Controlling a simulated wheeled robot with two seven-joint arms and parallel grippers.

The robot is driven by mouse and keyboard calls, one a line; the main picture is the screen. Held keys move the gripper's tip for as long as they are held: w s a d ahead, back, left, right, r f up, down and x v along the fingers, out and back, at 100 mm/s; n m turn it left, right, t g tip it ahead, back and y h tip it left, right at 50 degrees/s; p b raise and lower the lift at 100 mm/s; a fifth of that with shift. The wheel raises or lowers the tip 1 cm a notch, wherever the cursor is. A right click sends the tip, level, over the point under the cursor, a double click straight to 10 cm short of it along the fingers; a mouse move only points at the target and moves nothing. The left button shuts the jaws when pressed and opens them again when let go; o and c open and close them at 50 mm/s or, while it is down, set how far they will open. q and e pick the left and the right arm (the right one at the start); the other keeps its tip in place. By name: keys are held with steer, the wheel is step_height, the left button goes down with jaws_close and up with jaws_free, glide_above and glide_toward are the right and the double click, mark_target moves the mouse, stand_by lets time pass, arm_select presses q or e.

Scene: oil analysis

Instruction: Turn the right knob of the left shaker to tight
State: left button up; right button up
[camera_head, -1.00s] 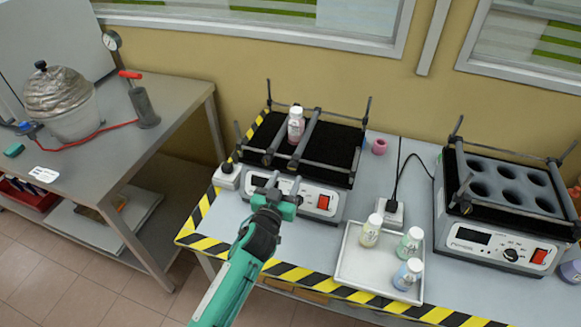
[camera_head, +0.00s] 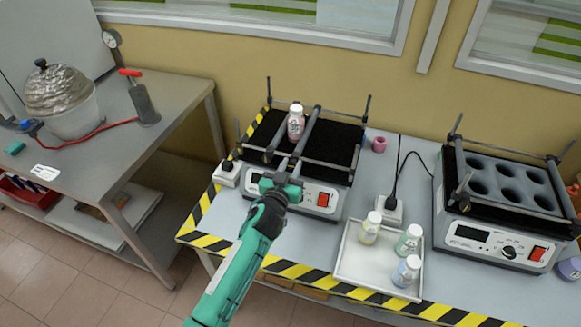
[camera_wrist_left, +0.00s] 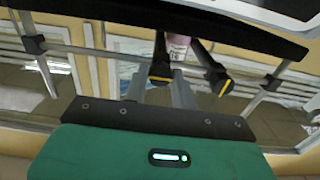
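The left shaker (camera_head: 340,165) has a black top, a white front panel and two dark clamp bars with a bottle (camera_head: 296,126) upright between them. The left knob (camera_head: 267,157) is at the left bar's front end. The right knob (camera_wrist_left: 160,76) is black with a yellow mark; in the wrist view it appears between the two grey fingers of my left gripper (camera_wrist_left: 160,92). In the head view my left gripper (camera_head: 281,181) is at the shaker's front edge. Its fingers look apart; contact with the knob is unclear. My right gripper is not in view.
A white tray (camera_head: 345,270) with three bottles stands right of the left shaker. A second shaker (camera_head: 490,241) with round holes is at the right. A pink object (camera_head: 379,144) lies behind. A grey side table (camera_head: 170,125) stands at the left.

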arm_select(q)
steer(key=shift+m, duration=1.4)
steer(key=m, duration=0.5)
steer(key=shift+d+f, duration=0.1)
steer(key=m, duration=0.5)
steer(key=shift+m+b, duration=0.3)
steer(key=shift+m, duration=0.1)
steer(key=m, duration=0.3)
steer(key=shift+f, duration=0.1)
steer(key=shift+m, duration=0.6)
steer(key=o, duration=1)
